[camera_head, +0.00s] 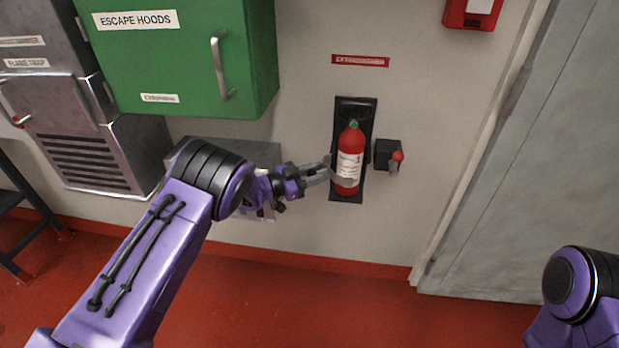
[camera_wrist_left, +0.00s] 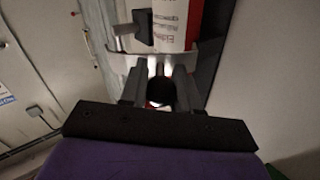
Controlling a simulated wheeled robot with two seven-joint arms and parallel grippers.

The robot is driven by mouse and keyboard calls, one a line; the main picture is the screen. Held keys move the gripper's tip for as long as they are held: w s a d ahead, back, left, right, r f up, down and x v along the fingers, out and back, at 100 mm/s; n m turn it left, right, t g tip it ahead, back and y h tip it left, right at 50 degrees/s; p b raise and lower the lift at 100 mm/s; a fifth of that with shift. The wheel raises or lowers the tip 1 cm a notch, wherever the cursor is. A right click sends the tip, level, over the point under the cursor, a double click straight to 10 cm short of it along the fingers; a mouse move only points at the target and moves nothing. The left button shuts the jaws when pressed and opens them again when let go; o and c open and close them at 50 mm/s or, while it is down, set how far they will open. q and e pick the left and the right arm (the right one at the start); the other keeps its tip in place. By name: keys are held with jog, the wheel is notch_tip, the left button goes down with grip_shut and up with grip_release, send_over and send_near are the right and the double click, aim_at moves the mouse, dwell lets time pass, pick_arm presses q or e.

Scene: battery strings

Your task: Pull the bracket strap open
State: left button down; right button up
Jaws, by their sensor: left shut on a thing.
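A red fire extinguisher (camera_head: 350,146) with a white label stands upright in a black wall bracket (camera_head: 356,103). A pale grey bracket strap (camera_head: 344,180) crosses the front of its lower body; it also shows in the left wrist view (camera_wrist_left: 121,62) as a band curving around the red cylinder (camera_wrist_left: 180,24). My left gripper (camera_head: 327,172) reaches it from the left, its two fingers (camera_wrist_left: 160,76) at the strap's front, shut on the strap. A dark round part (camera_wrist_left: 160,92) shows between the fingers. The exact grip contact is partly hidden. My right gripper is out of view.
A black box with a red-knobbed lever (camera_head: 388,156) is on the wall just right of the bracket. A green cabinet (camera_head: 180,55) hangs upper left. A grey box (camera_head: 230,153) is behind my left arm. The floor (camera_head: 330,305) below is clear.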

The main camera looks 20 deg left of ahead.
pick_arm(q)
jog(key=shift+r, duration=0.1)
jog(key=c, duration=0.8)
grip_release()
jog(key=shift+w, duration=0.1)
jog(key=v, duration=1)
jog(key=shift+s+a, duration=0.2)
jog(key=shift+s, duration=0.05)
